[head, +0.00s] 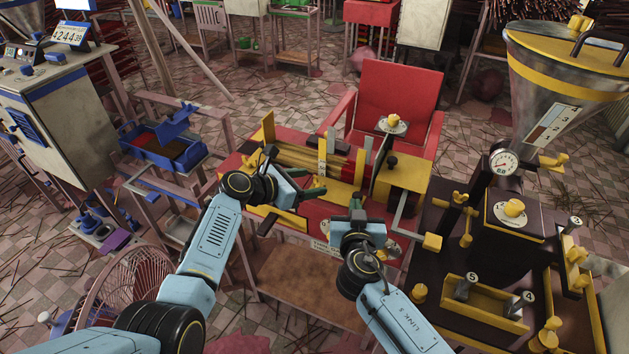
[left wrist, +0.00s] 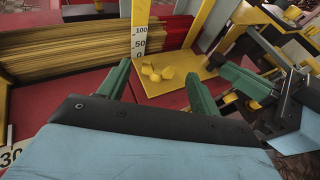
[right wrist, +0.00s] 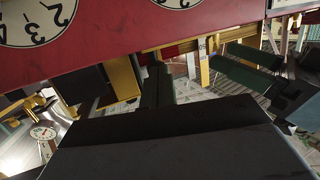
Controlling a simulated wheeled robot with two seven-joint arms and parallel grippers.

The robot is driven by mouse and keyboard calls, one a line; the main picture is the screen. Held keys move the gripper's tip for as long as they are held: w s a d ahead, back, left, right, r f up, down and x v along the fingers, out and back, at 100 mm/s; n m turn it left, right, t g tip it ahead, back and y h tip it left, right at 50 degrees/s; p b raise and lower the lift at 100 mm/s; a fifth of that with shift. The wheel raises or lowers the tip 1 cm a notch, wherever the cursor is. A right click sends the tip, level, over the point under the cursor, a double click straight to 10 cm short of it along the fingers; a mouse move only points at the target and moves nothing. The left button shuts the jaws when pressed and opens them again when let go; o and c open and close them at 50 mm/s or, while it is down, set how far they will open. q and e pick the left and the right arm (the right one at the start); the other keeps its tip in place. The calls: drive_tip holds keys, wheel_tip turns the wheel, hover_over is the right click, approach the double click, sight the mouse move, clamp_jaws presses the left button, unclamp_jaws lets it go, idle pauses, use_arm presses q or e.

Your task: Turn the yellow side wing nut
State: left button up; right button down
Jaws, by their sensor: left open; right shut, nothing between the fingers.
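A yellow wing nut (left wrist: 157,73) lies on or stands up from a yellow plate (left wrist: 195,72) in the left wrist view, beside a white scale strip. It appears between and beyond the green fingertips of my left gripper (left wrist: 157,70), with no clear contact. In the head view my left gripper (head: 314,184) is over the front of the red table, open and empty; the nut cannot be made out there. My right gripper (head: 357,207) is shut and empty, just right of the left one. Its green finger (left wrist: 248,82) shows in the left wrist view.
A bundle of sticks (left wrist: 70,67) lies beside the plate. A dark extruder (head: 505,235) with a gauge, hopper and yellow knobs stands at the right. White dials (right wrist: 40,20) are on a red panel close to my right gripper.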

sight(319, 183)
use_arm(q)
drive_tip(key=shift+x, duration=1.35)
drive_tip(key=c, duration=1)
drive_tip(key=shift+w+a+f+m+g+h, duration=0.15)
drive_tip(key=shift+m+g+h, duration=0.2)
drive_tip(key=shift+m+g, duration=0.25)
drive_tip(key=shift+w+a+f+m+g+h, duration=0.15)
drive_tip(key=shift+m+g+h, duration=0.2)
drive_tip(key=shift+m+g, duration=0.25)
drive_tip(key=shift+s+r+m+g, duration=0.15)
drive_tip(key=shift+m+g, duration=0.25)
drive_tip(key=o, duration=1)
drive_tip(key=shift+d+r, duration=0.15)
drive_tip(key=shift+h, duration=0.3)
